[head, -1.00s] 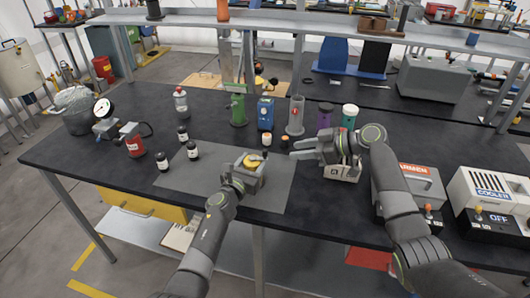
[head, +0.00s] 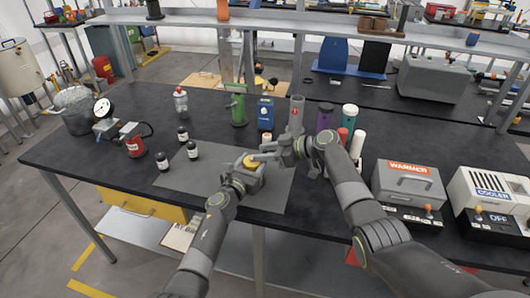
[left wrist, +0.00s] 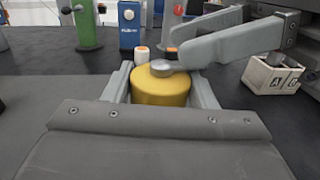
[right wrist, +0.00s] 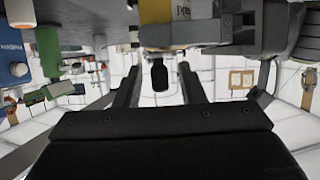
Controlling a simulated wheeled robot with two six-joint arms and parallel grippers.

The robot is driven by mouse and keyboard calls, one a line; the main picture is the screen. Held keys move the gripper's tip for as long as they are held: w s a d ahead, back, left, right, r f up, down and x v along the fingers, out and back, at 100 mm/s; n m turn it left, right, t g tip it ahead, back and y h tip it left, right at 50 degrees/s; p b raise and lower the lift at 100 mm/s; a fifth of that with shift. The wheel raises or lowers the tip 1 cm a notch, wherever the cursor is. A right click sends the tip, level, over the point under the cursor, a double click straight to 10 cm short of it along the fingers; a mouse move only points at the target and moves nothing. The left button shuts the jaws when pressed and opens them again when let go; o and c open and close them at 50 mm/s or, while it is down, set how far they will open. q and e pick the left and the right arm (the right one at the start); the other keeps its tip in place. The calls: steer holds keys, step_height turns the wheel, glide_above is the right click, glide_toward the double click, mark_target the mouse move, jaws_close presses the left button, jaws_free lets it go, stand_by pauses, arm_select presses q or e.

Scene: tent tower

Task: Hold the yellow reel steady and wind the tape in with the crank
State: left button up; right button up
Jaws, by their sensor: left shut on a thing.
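The yellow reel (head: 250,161) is upright over the grey mat, between the fingers of my left gripper (head: 246,168). The left wrist view shows the reel (left wrist: 161,88) with a finger on each side and a grey round cap or crank part (left wrist: 164,68) on top. My right gripper (head: 268,152) reaches in from the right, just above the reel. Its fingers look apart in the right wrist view (right wrist: 158,85), where the reel (right wrist: 165,15) shows at the top edge. A small dark shape (right wrist: 160,76) appears between those fingers; I cannot tell if it is touched. The tape is not clearly visible.
A green stand (head: 238,109) and blue box (head: 265,115) are behind. An open white box (left wrist: 272,75) stands to the right. The warmer (head: 408,183) and cooler (head: 495,190) are further right.

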steer(key=shift+a, duration=0.1)
steer(key=shift+c, duration=0.5)
jaws_close()
steer(key=shift+f, duration=0.1)
steer(key=shift+s+m+t+h, duration=0.25)
steer(key=shift+m+t+h, duration=0.25)
steer(key=shift+m+t, duration=0.2)
steer(key=shift+o, duration=0.5)
jaws_free()
